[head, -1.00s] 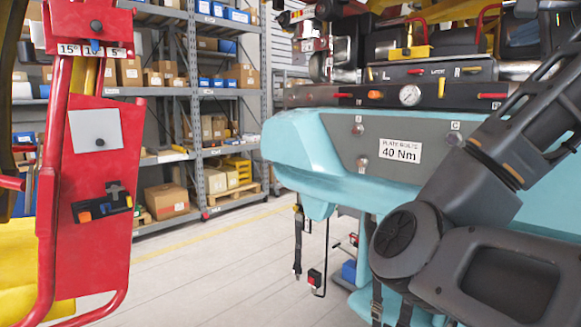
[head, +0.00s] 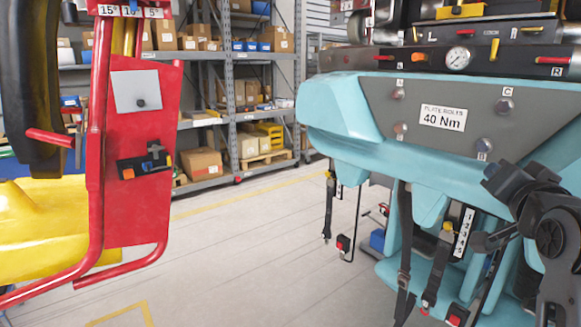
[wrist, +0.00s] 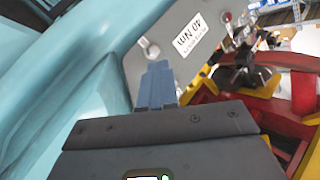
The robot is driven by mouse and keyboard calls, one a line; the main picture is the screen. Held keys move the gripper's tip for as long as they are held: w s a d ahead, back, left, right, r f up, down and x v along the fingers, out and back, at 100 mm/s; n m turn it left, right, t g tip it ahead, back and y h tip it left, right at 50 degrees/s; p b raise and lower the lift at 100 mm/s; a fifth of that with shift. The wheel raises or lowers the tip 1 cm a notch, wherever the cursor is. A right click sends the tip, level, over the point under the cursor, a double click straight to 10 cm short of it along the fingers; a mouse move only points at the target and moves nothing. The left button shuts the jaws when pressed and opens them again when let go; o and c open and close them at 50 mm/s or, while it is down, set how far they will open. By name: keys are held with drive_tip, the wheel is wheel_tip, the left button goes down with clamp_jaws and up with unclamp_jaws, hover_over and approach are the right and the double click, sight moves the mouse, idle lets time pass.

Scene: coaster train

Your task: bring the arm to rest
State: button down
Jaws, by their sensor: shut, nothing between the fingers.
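My gripper (wrist: 157,88) shows in the wrist view with its blue-grey fingers together and nothing between them. Beyond the fingertips is the grey plate (wrist: 146,64) with the "40 Nm" label (wrist: 193,38), seen upside down. My dark arm (head: 552,225) is folded at the lower right of the head view, in front of the teal car body (head: 340,105). I cannot clearly make out my gripper's fingers in the head view.
The teal body fills the wrist view's left side; red and yellow framing (wrist: 303,92) is at right. In the head view, a red panel (head: 142,215) stands at left, straps (head: 405,240) hang under the teal body, and open floor (head: 240,270) lies between. Shelves (head: 225,90) stand behind.

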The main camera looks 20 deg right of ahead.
drive_tip(key=s+a+f+n+y, duration=0.35)
drive_tip(key=s+a+f, duration=0.4)
drive_tip(key=f, duration=0.25)
drive_tip(key=s+a+f+n+y, duration=0.2)
drive_tip(key=s+a+f+n, duration=0.3)
drive_tip(key=s+a+f, duration=0.4)
drive_tip(key=s+a+f+n+y, duration=0.1)
drive_tip(key=s+a, duration=0.3)
drive_tip(key=s, duration=0.6)
drive_tip(key=s+a+f+n+y, duration=0.2)
drive_tip(key=s+a, duration=0.2)
drive_tip(key=s, duration=0.7)
drive_tip(key=shift+f, duration=0.2)
drive_tip(key=shift+s, duration=0.1)
